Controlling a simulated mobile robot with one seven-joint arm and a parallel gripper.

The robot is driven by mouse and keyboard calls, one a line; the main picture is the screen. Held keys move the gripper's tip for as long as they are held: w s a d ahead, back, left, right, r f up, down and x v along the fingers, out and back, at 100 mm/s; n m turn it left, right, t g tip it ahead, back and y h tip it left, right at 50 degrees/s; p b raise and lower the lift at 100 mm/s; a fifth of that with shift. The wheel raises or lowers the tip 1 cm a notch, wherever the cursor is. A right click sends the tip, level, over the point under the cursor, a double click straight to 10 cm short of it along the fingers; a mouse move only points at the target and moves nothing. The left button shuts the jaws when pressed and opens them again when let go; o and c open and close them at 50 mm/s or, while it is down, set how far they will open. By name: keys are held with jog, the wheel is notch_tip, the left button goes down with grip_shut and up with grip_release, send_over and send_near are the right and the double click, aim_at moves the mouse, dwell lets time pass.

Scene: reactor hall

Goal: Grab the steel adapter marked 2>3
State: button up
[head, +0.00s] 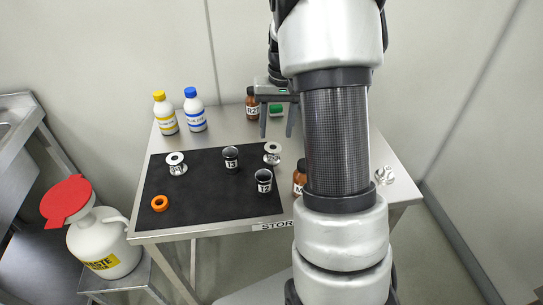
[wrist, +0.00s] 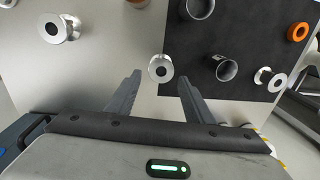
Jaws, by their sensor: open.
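Three places hold steel flanged adapters. One adapter (head: 272,153) sits at the mat's right edge; in the wrist view this adapter (wrist: 161,68) appears between and just beyond my fingertips. A second adapter (head: 176,164) stands on the mat's left; it is at the right in the wrist view (wrist: 264,76). Steel adapter-like pieces (head: 385,175) lie at the table's right, also at upper left in the wrist view (wrist: 58,28). I cannot read which is marked 2>3. My gripper (head: 276,136) is open and empty, fingers pointing down; it also shows in the wrist view (wrist: 160,82).
On the black mat (head: 205,205) stand two dark-mouthed steel cups (head: 231,157) (head: 264,181) and an orange ring (head: 160,203). Bottles with yellow (head: 166,115) and blue (head: 195,112) caps stand behind. Brown bottles (head: 252,103) (head: 300,178) stand near my arm. A waste jug (head: 103,243) is left.

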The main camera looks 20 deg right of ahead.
aim_at(273, 147)
jog(key=f, duration=0.3)
jog(key=f+b, duration=0.1)
jog(key=f, duration=0.5)
jog(key=shift+w+a+b, duration=0.25)
jog(key=shift+a+b, duration=0.15)
jog(key=shift+r, duration=0.15)
jog(key=c, duration=0.9)
jog(key=shift+o, duration=0.2)
